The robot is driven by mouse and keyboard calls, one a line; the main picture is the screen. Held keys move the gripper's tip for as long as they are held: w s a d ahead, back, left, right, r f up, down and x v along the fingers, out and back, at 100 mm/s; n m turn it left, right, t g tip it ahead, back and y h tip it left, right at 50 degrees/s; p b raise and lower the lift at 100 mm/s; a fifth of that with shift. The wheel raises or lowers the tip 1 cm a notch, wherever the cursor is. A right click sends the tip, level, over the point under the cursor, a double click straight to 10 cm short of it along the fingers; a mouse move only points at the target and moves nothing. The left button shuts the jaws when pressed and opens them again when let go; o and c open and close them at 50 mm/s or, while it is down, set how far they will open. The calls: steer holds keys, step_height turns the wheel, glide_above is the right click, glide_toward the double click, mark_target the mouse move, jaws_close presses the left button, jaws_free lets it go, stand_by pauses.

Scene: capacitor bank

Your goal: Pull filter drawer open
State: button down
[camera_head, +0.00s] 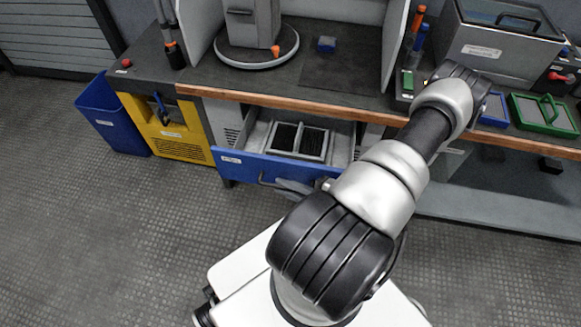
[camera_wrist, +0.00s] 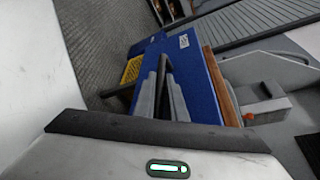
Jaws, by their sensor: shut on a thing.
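The filter drawer has a blue front (camera_head: 275,168) and stands pulled out from under the workbench. Inside it lies a filter frame (camera_head: 299,139) with two dark panels. A dark bar handle (camera_head: 263,180) is on the drawer's front. My gripper (camera_head: 296,187) is at this handle, partly hidden by my arm in the head view. In the wrist view my gripper (camera_wrist: 164,92) has its two grey fingers shut on the handle, close against the blue drawer front (camera_wrist: 199,82). The exact grip on the bar is hard to see.
A yellow cabinet (camera_head: 172,134) and a blue bin (camera_head: 112,116) stand left of the drawer. The wooden bench edge (camera_head: 250,97) runs above it. A green tray (camera_head: 546,115) lies on the bench at right. The floor in front at left is clear.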

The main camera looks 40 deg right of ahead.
steer(key=shift+s+a, duration=1.85)
steer(key=shift+a, duration=0.3)
steer(key=c, duration=2.1)
jaws_free()
steer(key=p+v, duration=0.2)
steer(key=v, duration=1.5)
steer(key=shift+s+d, duration=0.15)
steer(key=shift+s, duration=0.05)
